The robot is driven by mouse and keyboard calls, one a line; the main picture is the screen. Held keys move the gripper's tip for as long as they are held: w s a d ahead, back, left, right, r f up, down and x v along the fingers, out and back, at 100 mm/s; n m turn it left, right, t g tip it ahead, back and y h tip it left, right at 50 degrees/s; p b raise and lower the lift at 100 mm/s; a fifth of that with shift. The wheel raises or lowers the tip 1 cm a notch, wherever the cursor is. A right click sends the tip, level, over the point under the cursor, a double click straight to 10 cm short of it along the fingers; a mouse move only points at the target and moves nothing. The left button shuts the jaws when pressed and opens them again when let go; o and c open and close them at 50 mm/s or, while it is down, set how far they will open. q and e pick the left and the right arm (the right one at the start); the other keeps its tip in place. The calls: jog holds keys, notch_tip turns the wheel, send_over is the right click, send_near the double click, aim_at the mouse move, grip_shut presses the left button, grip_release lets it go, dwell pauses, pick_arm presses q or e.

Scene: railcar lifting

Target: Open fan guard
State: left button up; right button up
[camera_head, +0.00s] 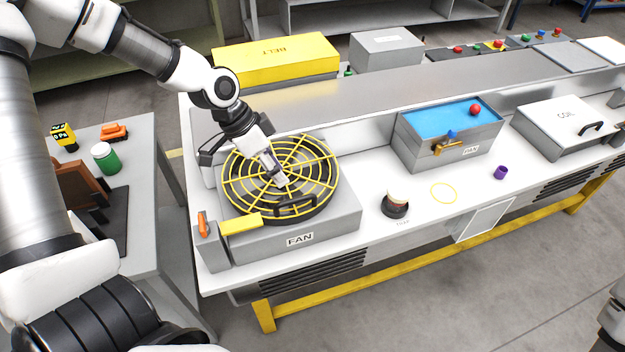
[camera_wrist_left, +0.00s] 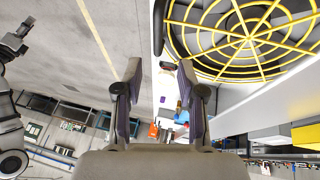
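The fan guard is a round yellow wire grille (camera_head: 250,188) with a black handle (camera_head: 295,208) at its front. It lies flat, apparently closed, on the grey box labelled FAN (camera_head: 335,220). My left gripper (camera_head: 279,182) is over the grille, pointing down toward the handle, and looks apart from it. In the left wrist view its two fingers (camera_wrist_left: 159,75) are spread with nothing between them, and the yellow grille (camera_wrist_left: 247,38) fills the upper right. A dark arm end at the left edge of that view may be my right gripper (camera_wrist_left: 14,40); its fingers are unclear.
An orange switch (camera_head: 202,224) and a yellow block (camera_head: 240,223) sit at the FAN box's front left. A cap-like part (camera_head: 396,204), a yellow ring (camera_head: 443,193) and a purple cylinder (camera_head: 500,172) lie to the right.

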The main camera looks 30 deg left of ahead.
aim_at(297, 198)
pick_arm(q)
jog(key=b+x, duration=0.2)
jog(key=x, duration=0.5)
jog(key=shift+d+f, duration=0.15)
jog(key=shift+d, duration=0.05)
jog(key=shift+f+b, duration=0.2)
jog(key=shift+b, duration=0.15)
jog(key=shift+r, duration=0.1)
grip_shut()
